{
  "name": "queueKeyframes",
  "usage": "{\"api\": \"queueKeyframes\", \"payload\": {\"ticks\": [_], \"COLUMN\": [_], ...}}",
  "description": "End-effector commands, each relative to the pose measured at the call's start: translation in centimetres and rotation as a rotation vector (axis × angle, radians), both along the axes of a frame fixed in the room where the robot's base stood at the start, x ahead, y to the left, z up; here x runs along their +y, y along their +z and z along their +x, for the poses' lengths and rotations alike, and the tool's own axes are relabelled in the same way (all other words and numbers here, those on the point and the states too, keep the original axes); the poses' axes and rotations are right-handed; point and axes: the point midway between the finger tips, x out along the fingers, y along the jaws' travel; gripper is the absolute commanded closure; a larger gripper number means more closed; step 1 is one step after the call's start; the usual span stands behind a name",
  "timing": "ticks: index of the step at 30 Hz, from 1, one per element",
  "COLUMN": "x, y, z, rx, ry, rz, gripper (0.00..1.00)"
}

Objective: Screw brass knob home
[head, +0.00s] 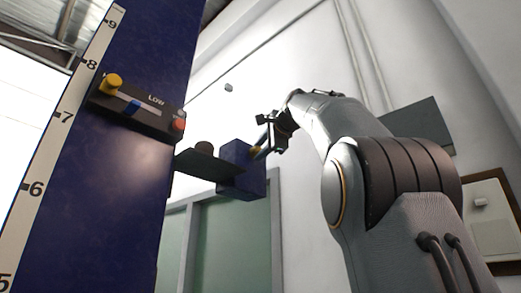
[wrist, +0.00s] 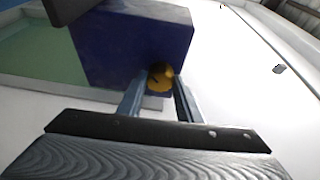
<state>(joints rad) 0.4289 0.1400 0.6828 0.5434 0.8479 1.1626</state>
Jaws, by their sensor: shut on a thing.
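The brass knob (wrist: 160,76) sits low on the face of a dark blue block (wrist: 125,40) in the wrist view. My gripper (wrist: 160,92) has a finger on each side of the knob and is shut on it. In the head view my gripper (head: 259,146) reaches the right side of the blue block (head: 241,170), where a bit of the brass knob (head: 254,151) shows. The fingers partly cover the knob there. I cannot tell how deep the knob sits in the block.
The block joins a dark plate (head: 205,166) extending from a tall blue column (head: 125,200) with a numbered scale (head: 62,115). A control bar (head: 138,109) on the column has yellow, blue and orange parts. A greenish door (head: 230,245) stands behind. Free space lies above the block.

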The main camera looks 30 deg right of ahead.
Motion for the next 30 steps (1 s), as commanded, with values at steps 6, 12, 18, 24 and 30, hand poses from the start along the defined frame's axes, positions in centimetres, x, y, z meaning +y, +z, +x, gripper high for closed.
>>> {"api": "queueKeyframes", "payload": {"ticks": [6,12,18,24,30], "x": [-0.07,-0.06,-0.04,-0.05,-0.04], "y": [0.12,0.14,0.14,0.07,0.03], "z": [0.06,0.04,0.01,0.05,0.06], "rx": [0.037,0.06,0.075,0.081,0.083], "ry": [0.0,0.0,0.001,0.001,0.001], "rz": [0.106,0.17,0.206,0.222,0.223], "gripper": [0.9,0.9,0.9,0.9,0.9]}}
